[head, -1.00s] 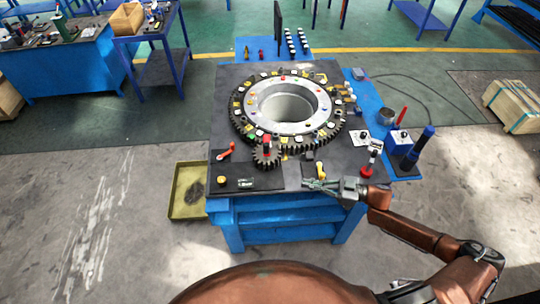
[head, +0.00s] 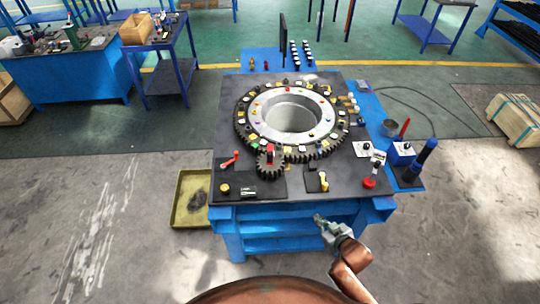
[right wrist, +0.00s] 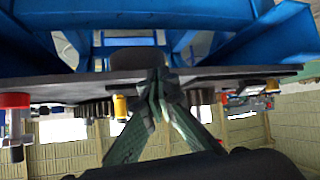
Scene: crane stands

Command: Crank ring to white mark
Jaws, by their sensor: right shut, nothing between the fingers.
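The toothed ring (head: 256,122) lies flat on the dark tabletop (head: 226,130), with coloured and white pieces around its rim. I cannot tell which piece is the white mark. A small gear with a red top (head: 269,161) meets the ring's front edge; the gear also shows in the right wrist view (right wrist: 97,109), which is upside down. A red-orange crank-like handle (head: 230,159) sits left of it. My right gripper (head: 320,220) is shut and empty, in front of the table's front edge and apart from the ring and gear. My left gripper is not in view.
A blue cylinder (head: 425,152) stands at the right. A yellow tray (head: 187,213) lies on the floor at left. Floor in front is clear.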

